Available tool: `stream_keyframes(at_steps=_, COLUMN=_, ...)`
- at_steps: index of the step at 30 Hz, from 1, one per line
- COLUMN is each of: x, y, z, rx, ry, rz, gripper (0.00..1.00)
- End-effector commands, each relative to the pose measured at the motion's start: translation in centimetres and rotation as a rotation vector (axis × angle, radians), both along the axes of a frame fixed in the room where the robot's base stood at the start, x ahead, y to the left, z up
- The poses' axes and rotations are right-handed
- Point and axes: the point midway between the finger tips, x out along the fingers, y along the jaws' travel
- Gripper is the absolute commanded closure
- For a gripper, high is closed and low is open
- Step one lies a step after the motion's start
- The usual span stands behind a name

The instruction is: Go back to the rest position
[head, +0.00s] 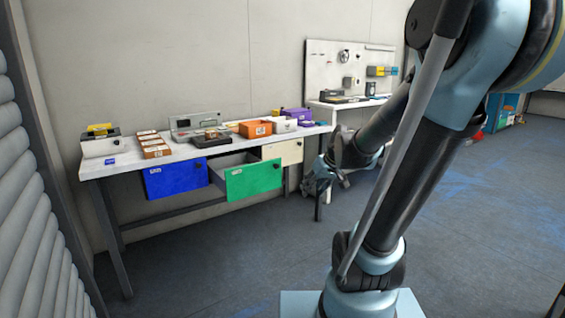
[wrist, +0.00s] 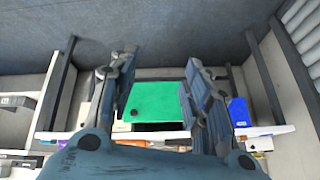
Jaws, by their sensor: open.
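My gripper (wrist: 152,92) is open and empty in the wrist view, its two fingers apart with the green drawer front (wrist: 160,101) showing between and beyond them. In the head view my gripper (head: 318,178) is partly hidden behind my own arm and hangs in front of the bench, to the right of the green drawer (head: 254,181). The green drawer is pulled out, and its open inside shows. The blue drawer (head: 176,180) beside it looks shut.
The white workbench (head: 185,152) carries several orange boxes, an orange bin (head: 255,129) and a purple bin (head: 297,114). A second bench with a pegboard (head: 330,65) stands further right. A ribbed grey shutter (head: 30,200) is at the left. Floor in front is clear.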

Motion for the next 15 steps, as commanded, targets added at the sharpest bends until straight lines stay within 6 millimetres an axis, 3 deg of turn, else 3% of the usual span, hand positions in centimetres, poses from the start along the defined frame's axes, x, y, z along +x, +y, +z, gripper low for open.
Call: stream_keyframes(at_steps=15, x=-13.4, y=-5.2, z=-3.4, rx=-0.138, ry=0.226, rz=-0.2, gripper=0.56)
